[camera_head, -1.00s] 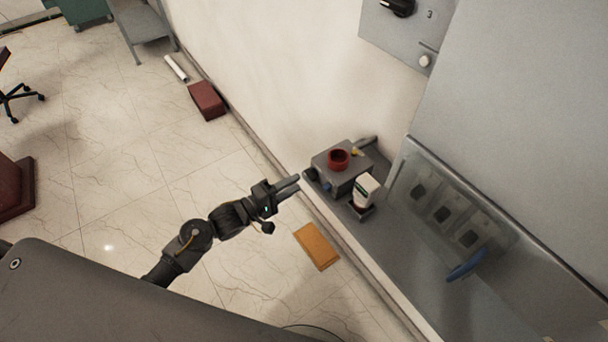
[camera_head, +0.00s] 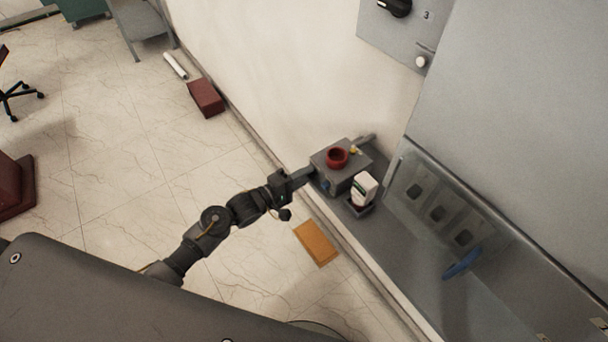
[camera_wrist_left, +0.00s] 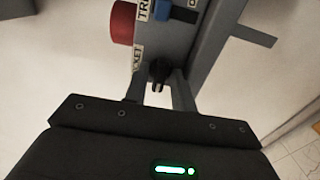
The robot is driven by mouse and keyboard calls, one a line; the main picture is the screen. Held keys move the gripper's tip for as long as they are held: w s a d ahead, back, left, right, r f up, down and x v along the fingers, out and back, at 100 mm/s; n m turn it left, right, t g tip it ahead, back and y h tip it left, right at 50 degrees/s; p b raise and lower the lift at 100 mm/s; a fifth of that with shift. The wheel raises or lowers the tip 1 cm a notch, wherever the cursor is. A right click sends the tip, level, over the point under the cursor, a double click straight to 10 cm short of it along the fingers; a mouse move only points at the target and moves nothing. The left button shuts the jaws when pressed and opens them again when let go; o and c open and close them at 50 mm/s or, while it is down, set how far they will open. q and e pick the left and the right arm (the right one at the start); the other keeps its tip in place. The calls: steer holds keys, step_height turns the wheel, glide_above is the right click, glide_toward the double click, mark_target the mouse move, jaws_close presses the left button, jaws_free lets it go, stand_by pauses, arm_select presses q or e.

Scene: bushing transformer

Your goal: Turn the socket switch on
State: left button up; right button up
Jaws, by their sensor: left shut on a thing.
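The grey control box (camera_head: 332,172) stands on the bench, with a red round part on its top. In the left wrist view, its face (camera_wrist_left: 178,42) carries a blue part (camera_wrist_left: 182,14) and a black knob, the socket switch (camera_wrist_left: 159,70). A partly covered label ending in "CKET" is beside the knob. My left gripper (camera_head: 309,174) reaches the box's left side. In the left wrist view its fingers (camera_wrist_left: 160,90) stand on either side of the black knob and are shut on it. In the head view the gripper hides the knob. My right gripper is not in view.
A white bottle (camera_head: 364,187) stands close to the box's right side. The grey bench (camera_head: 400,235) holds a clear-covered panel and a blue item (camera_head: 462,264). The wall is behind the box. An orange-brown block (camera_head: 316,244) lies on the floor below.

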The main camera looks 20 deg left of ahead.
arm_select(q)
steer(key=shift+m+b, duration=0.55)
steer(key=shift+m, duration=8.35)
steer(key=o, duration=0.7)
